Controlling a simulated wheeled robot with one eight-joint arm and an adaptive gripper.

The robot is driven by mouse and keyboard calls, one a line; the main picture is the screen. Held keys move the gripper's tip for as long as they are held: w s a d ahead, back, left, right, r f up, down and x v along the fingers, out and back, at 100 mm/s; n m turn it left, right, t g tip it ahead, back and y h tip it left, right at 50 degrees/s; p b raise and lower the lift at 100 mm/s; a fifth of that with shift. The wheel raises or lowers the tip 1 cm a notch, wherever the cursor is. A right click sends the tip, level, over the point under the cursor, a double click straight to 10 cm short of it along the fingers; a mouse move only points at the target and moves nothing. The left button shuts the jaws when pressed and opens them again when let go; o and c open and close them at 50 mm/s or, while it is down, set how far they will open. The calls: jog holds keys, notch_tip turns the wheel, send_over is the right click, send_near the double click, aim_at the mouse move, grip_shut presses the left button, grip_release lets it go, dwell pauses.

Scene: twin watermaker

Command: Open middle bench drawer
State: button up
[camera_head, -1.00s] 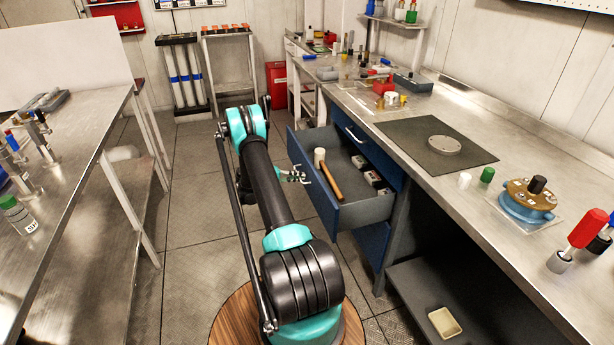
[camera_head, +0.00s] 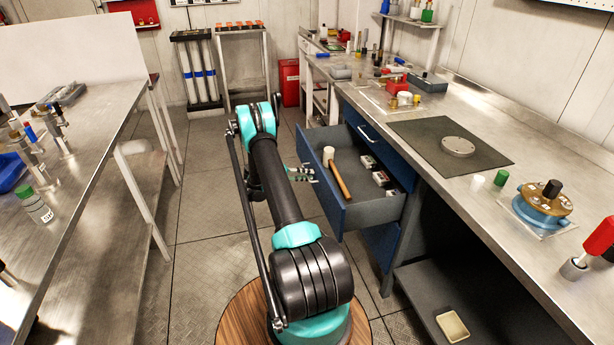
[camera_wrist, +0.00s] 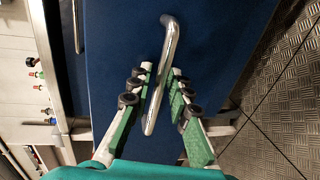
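A blue bench drawer (camera_head: 330,191) with a grey inside stands pulled out from the right bench, below a closed blue drawer (camera_head: 376,143) with a silver handle. A mallet (camera_head: 339,180) and several small boxes (camera_head: 381,178) lie in it. My gripper (camera_head: 309,174) is just left of the open drawer's front. In the wrist view, the silver bar handle (camera_wrist: 164,62) runs slantwise on the blue front, between the two green-and-grey fingers of my gripper (camera_wrist: 162,69). The fingers are spread apart. I cannot tell whether either touches the handle.
Another blue front (camera_head: 382,243) lies below the open drawer. The left metal bench (camera_head: 95,150) stands across the aisle. The tiled floor (camera_head: 205,205) between is clear. A red bin (camera_head: 289,82) stands at the back.

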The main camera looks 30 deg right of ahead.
jog(key=v, duration=1.2)
jog(key=s+a+r+n+t+y, duration=0.1)
jog(key=s+a+r+t+y, duration=0.1)
jog(key=s+a+r+y, duration=0.35)
jog(key=s+a+r+n+t+y, duration=0.2)
jog(key=s+r, duration=0.4)
jog(key=r, duration=0.5)
jog(key=s+a+t+y, duration=0.1)
jog(key=s+a+y, duration=0.1)
jog(key=s+a, duration=0.3)
jog(key=s+a+t+y, duration=0.1)
jog(key=s+a+y, duration=0.2)
jog(key=s, duration=0.9)
jog(key=s+a+t+y, duration=0.1)
jog(key=s+a+y, duration=0.1)
jog(key=s+a, duration=0.5)
jog(key=shift+s+r+t+y, duration=0.15)
jog(key=shift+s+t+y, duration=0.25)
jog(key=shift+s, duration=0.45)
